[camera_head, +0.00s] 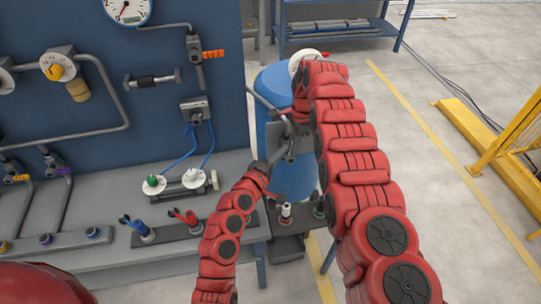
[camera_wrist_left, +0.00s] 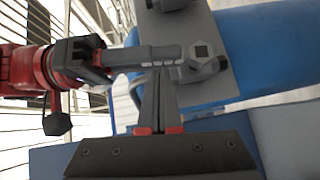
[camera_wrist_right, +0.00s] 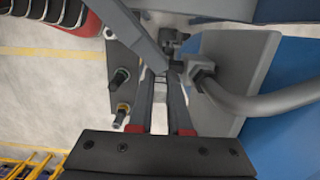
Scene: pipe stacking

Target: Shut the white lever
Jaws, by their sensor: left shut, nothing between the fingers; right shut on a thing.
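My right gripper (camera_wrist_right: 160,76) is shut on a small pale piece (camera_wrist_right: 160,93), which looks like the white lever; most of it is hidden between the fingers. A grey valve fitting (camera_wrist_right: 200,75) on a bent grey pipe (camera_wrist_right: 250,105) is just right of the fingertips. My left gripper (camera_wrist_left: 159,82) is shut and empty, its tips close to the right gripper's fingers and the fitting (camera_wrist_left: 203,66). In the head view, my left gripper (camera_head: 276,158) and right gripper (camera_head: 291,137) meet in front of the blue tank (camera_head: 292,180); the lever is not clear there.
A rack with blue (camera_head: 138,228) and red (camera_head: 187,217) levers stands on the grey bench (camera_head: 110,258). A small stand (camera_head: 288,244) holds upright posts below my grippers. A blue panel (camera_head: 190,85) with gauges and pipes is at the left.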

